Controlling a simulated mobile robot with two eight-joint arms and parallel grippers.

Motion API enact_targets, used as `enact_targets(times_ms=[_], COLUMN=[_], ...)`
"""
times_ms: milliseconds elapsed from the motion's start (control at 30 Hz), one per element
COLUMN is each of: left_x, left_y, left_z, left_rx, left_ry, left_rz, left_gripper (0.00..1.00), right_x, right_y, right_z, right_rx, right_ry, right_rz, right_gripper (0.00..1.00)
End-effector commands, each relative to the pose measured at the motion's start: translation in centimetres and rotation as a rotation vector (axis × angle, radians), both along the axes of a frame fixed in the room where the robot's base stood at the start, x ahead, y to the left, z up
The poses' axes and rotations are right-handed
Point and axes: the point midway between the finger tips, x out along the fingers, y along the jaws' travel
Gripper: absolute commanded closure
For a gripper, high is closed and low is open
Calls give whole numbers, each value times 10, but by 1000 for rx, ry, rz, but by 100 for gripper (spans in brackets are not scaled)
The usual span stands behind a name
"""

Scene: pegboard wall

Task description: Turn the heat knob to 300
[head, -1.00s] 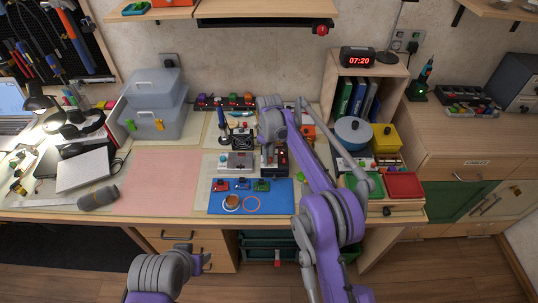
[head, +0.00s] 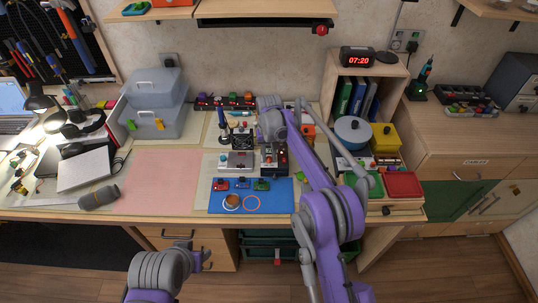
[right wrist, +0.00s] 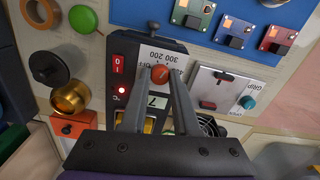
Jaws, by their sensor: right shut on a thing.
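The black heat station (right wrist: 150,45) carries a small orange-red heat knob (right wrist: 160,75), with printed numbers, 300 and 200 among them, beside it. A red switch and a lit red lamp are to its left in the right wrist view. My right gripper (right wrist: 158,76) is shut on the knob, with one finger on each side. The fingers partly cover the scale and a display showing a 7, so the knob's setting cannot be read. In the head view the station (head: 270,168) is partly under my right arm. My left gripper (head: 202,258) is open and empty, low in front of the bench.
A grey device with a teal knob (right wrist: 248,102) stands right of the station in the right wrist view. A brass cup (right wrist: 70,98) is on the left. A blue mat (head: 225,204) with small boards lies in front. The pink mat (head: 155,182) is clear.

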Motion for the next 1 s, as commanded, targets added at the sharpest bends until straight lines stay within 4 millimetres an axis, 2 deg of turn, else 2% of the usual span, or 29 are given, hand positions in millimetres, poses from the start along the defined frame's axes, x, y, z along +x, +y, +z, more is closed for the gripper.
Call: enact_targets(times_ms=[633,667,800,1000], left_x=[0,0,0,0], left_y=[0,0,0,0], left_z=[1,1,0,0], left_rx=[0,0,0,0], left_ry=[0,0,0,0], left_rz=[0,0,0,0], left_gripper=[50,50,50,50], right_x=[1,1,0,0], right_y=[0,0,0,0], right_z=[1,1,0,0], right_rx=[0,0,0,0], right_ry=[-2,-2,-1,-1], right_rz=[-47,-47,-47,-46], right_gripper=[100,66,41,41])
